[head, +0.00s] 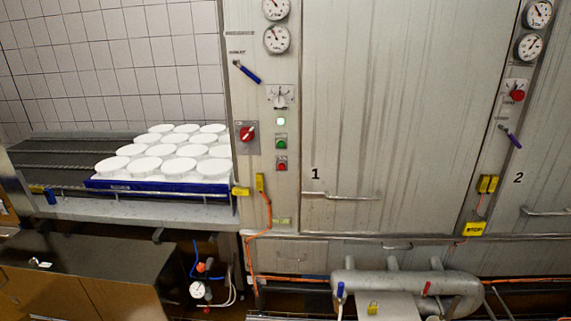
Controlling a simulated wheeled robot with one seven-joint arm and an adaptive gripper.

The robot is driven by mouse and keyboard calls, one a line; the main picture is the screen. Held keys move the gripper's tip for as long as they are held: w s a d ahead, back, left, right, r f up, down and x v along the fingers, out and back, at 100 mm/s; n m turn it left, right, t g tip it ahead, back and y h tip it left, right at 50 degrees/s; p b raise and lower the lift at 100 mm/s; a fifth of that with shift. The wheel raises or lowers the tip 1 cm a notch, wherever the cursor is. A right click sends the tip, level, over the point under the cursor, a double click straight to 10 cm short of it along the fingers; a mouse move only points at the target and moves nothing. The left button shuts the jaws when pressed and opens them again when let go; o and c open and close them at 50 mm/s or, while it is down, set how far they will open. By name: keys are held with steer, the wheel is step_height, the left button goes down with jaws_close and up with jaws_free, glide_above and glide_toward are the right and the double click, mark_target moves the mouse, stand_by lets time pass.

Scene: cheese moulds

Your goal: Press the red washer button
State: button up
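Another red knob (517,95) is on the panel between doors 1 and 2. No label naming the washer is readable. My gripper is not in view, and nothing covers the red button.
White round moulds stand on a blue tray (160,187) on the conveyor at left. A dark-topped cabinet (90,262) is at lower left. An orange cable (268,215) hangs below the panel. Thick pipes (408,282) stick out below door 1 (390,110). The space before the button looks clear.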

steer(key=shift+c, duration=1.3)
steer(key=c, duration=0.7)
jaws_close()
